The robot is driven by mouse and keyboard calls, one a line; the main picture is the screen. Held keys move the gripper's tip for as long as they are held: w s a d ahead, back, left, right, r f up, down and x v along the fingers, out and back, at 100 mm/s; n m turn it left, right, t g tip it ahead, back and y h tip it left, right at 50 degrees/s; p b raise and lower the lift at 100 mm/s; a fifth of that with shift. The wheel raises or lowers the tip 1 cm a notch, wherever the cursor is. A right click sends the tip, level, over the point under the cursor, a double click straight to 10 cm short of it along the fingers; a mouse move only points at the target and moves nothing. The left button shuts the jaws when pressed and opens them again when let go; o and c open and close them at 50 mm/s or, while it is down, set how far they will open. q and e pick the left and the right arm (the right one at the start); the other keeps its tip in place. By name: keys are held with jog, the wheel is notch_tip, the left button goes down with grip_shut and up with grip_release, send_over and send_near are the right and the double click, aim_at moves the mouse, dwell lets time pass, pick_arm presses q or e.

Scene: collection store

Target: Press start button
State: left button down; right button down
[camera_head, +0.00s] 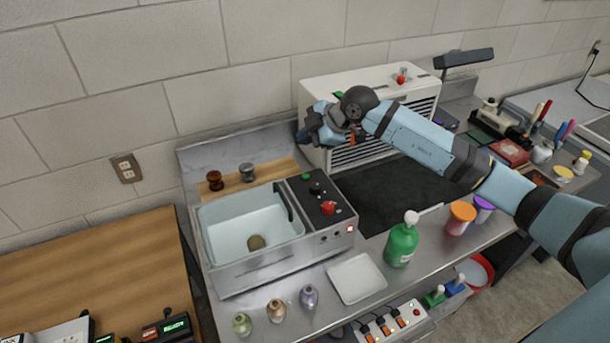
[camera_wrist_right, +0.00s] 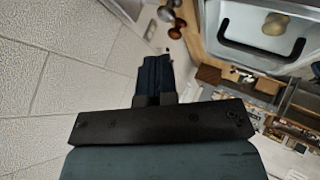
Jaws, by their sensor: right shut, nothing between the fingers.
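A steel sink-like bath (camera_head: 250,267) with clear water and a round brown object in it stands on the bench. Its black control panel (camera_head: 322,222) carries a small green button (camera_head: 306,177), a black knob and a red knob (camera_head: 328,208). Another green part (camera_head: 338,94) shows on top of the white vented unit (camera_head: 360,82) behind. No label tells which is the start button. My right gripper (camera_head: 303,136) is shut and empty, in front of the white unit and above the panel's far end. Its closed dark fingers show in the wrist view (camera_wrist_right: 153,72). My left gripper is out of view.
A green pump bottle (camera_head: 402,244), a white tray (camera_head: 356,278) and small jars stand in front. The dark mat (camera_head: 385,195) right of the panel is clear, below my right arm.

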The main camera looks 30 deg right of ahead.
aim_at(305, 177)
notch_tip(305, 177, down, 8)
jog(key=b, duration=0.5)
jog(key=shift+a+f+b, duration=0.1)
jog(key=shift+b, duration=0.25)
jog(key=shift+f, duration=0.35)
dwell(1.3)
jog(key=shift+f, duration=0.4)
jog(key=shift+f, duration=0.4)
dwell(0.7)
jog(key=shift+r+p, duration=0.55)
jog(key=shift+r, duration=0.25)
